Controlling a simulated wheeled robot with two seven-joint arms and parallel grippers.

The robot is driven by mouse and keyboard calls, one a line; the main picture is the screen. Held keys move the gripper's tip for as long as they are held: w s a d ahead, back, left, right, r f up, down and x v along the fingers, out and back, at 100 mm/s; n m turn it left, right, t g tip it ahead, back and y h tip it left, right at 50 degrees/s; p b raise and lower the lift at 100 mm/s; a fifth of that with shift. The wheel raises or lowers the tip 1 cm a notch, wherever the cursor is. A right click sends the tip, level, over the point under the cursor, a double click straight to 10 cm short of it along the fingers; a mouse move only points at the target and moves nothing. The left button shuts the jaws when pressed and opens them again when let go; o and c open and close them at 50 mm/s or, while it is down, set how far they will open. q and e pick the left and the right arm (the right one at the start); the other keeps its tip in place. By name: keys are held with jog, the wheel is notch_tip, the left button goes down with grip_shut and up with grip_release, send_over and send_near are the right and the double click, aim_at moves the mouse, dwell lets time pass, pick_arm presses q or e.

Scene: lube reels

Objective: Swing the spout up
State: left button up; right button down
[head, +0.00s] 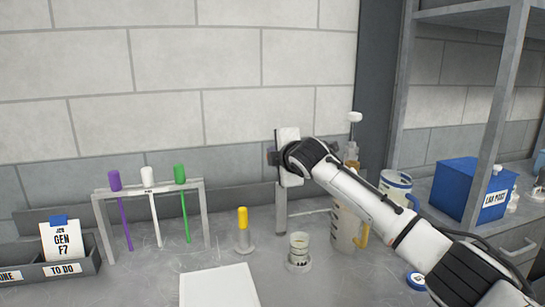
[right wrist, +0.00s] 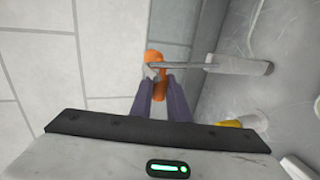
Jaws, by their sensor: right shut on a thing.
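My right gripper (head: 271,157) is in front of the wall in the head view, at the top of a grey upright post (head: 281,210). Its white hand hides what the fingers hold. In the right wrist view, the dark fingers of the right gripper (right wrist: 168,92) are shut on an orange part (right wrist: 156,77). A thin grey bar (right wrist: 190,66) runs from the orange part to a thicker grey piece (right wrist: 240,66) by the counter. I cannot tell which of these is the spout. My left gripper is not in view.
A rack (head: 148,188) with coloured tubes stands left. A yellow-capped cylinder (head: 243,232), a small clear cup (head: 299,252) and a jug (head: 343,225) stand near the post. A blue box (head: 470,188) is at the right. A white sheet (head: 220,288) lies in front.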

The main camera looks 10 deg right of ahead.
jog(key=c, duration=1.7)
grip_release()
jog(key=shift+s, duration=0.15)
jog(key=b+v, duration=0.2)
jog(key=v, duration=0.8)
jog(key=shift+r, duration=0.1)
